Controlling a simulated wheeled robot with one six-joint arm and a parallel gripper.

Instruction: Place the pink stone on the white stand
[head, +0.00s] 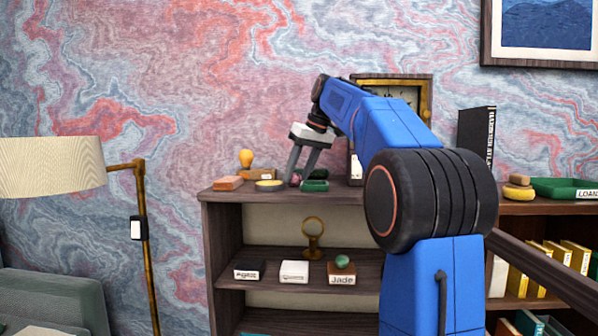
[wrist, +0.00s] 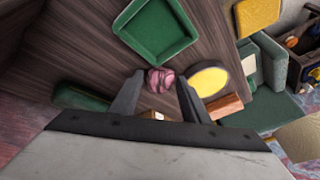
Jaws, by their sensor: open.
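The pink stone (wrist: 160,79) lies on the dark wooden cabinet top, between the tips of my gripper (wrist: 160,82) in the wrist view. The jaws are open, with a finger on each side of the stone; I cannot tell whether either touches it. In the head view my gripper (head: 303,182) points down at the cabinet top, and the stone (head: 296,179) shows only as a small pink patch by the fingers. The white stand (head: 294,271), with a label on its front, sits on the shelf below and has nothing on it.
A green tray (wrist: 157,32), a yellow-topped round dish (wrist: 208,81) and a reddish-brown block (wrist: 225,106) surround the stone. On the shelf, the Agate stand (head: 246,273) is left of the white stand; the Jade stand (head: 341,274), holding a green stone, is right. A brass ring ornament (head: 313,238) stands behind.

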